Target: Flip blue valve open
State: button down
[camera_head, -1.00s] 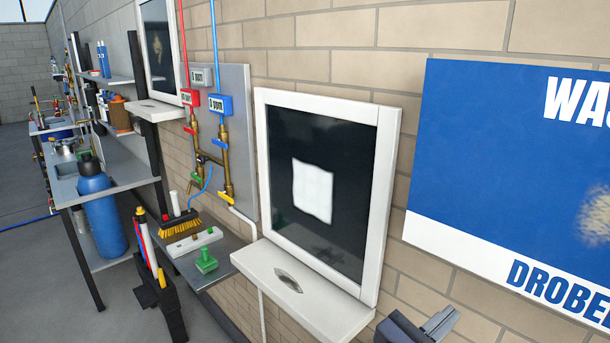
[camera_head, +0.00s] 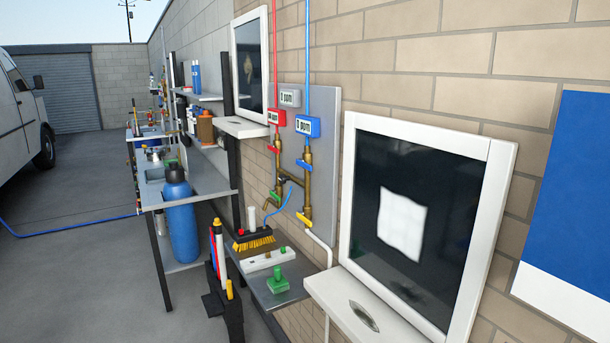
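The blue valve handle (camera_head: 304,165) is a small lever on the right brass pipe (camera_head: 308,190), fixed to a grey wall panel (camera_head: 325,135). It sits below the blue gauge box (camera_head: 307,126) and the blue pipe (camera_head: 307,60). The handle looks slightly tilted across the pipe; I cannot tell if the valve is open. A red valve handle (camera_head: 272,149) is on the left pipe under a red gauge box (camera_head: 276,118). A yellow handle (camera_head: 304,219) is lower on the right pipe. My gripper is not in view.
A white-framed dark panel with a ledge (camera_head: 345,300) juts out right of the pipes. Below the pipes, a grey shelf (camera_head: 290,293) holds a brush (camera_head: 253,240) and a green-handled item (camera_head: 277,284). A blue cylinder (camera_head: 179,215) stands left. Open floor (camera_head: 80,270) lies further left.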

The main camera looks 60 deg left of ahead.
aim_at(299, 162)
jog(key=j, duration=3.3)
